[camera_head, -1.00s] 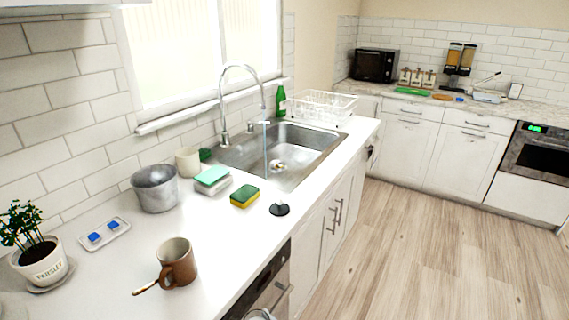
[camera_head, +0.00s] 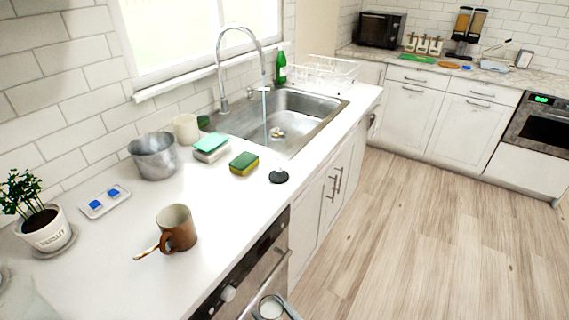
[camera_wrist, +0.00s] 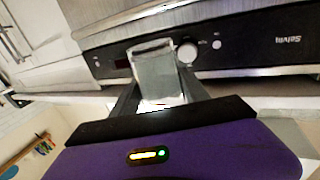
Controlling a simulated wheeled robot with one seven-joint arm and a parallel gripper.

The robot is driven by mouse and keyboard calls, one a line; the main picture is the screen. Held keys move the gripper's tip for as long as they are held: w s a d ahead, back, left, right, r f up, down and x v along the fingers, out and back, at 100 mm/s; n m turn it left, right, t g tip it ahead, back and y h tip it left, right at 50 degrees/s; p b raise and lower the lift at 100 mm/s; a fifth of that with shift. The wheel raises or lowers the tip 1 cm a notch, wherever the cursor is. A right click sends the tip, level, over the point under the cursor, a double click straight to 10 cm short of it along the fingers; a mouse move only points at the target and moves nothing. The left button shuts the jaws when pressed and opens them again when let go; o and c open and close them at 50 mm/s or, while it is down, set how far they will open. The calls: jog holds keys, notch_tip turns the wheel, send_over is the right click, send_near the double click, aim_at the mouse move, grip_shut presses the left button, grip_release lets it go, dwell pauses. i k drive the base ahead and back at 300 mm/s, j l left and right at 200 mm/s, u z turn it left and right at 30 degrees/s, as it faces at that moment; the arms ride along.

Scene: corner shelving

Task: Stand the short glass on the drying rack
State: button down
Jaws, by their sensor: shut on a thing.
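The short glass (camera_wrist: 155,72) is clear and sits between the two fingers of my gripper (camera_wrist: 158,92) in the wrist view. My gripper is shut on it, in front of a dark appliance panel. In the head view the glass (camera_head: 270,308) shows at the bottom edge, with part of my gripper (camera_head: 276,311) around it, below counter level. The drying rack (camera_head: 322,72) is a white wire rack on the counter beyond the sink, far from my gripper. Its inside is too small to make out.
The sink (camera_head: 300,112) with a tall tap (camera_head: 222,70) lies before the rack; water seems to run. A green bottle (camera_head: 281,66) stands beside the rack. A brown mug (camera_head: 178,230), sponge (camera_head: 243,163) and metal pot (camera_head: 153,157) stand on the near counter. The floor at right is clear.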

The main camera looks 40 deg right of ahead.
aim_at(334, 88)
jog(key=i+l, duration=0.1)
jog(key=l, duration=0.55)
jog(key=i+l+z, duration=0.1)
jog(key=l, duration=0.55)
jog(key=i+l, duration=0.2)
jog(key=l, duration=0.45)
jog(key=i+l, duration=0.1)
jog(key=l, duration=0.5)
jog(key=i+l+z, duration=0.1)
jog(key=l, duration=0.55)
jog(key=i+l, duration=0.2)
jog(key=l, duration=0.4)
jog(key=i+l, duration=0.2)
jog(key=l, duration=0.45)
jog(key=i+l+z, duration=0.1)
jog(key=l, duration=0.5)
jog(key=i, duration=0.05)
